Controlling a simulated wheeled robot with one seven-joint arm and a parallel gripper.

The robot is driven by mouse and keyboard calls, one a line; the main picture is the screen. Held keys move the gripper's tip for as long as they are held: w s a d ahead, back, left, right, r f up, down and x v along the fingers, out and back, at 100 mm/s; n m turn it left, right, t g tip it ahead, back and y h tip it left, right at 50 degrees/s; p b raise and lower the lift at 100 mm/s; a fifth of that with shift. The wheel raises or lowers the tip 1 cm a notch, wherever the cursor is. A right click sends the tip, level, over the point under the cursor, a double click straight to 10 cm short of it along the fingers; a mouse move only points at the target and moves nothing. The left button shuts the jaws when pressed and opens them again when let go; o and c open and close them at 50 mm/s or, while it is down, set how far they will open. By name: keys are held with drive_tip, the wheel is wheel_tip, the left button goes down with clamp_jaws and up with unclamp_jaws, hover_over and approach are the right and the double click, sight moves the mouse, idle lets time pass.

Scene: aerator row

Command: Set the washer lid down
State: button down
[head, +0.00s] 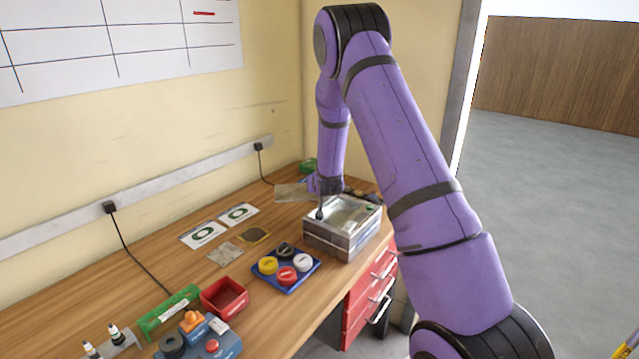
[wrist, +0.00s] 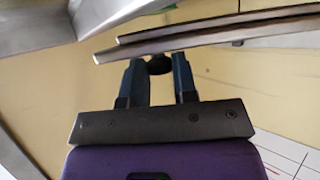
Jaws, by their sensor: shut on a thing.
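The washer (head: 332,241) is a silver metal box near the right front edge of the bench. Its top is open, and its pale inside shows. The washer lid (head: 290,194) is a flat grey metal plate behind and left of the washer. In the wrist view the lid (wrist: 205,38) shows nearly edge-on beyond my fingertips. My gripper (wrist: 159,68) is shut on the lid's round black knob (wrist: 159,63), one blue finger on each side. In the head view my arm partly hides the lid and gripper. I cannot tell whether the lid touches the bench.
A blue tray (head: 286,277) with several coloured caps stands left of the washer. Two printed cards (head: 204,233) and flat square pieces (head: 226,254) lie behind it. A red bin (head: 224,298) is farther left. A green item (head: 308,166) sits at the back corner.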

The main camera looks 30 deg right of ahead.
drive_tip(key=c, duration=0.9)
unclamp_jaws()
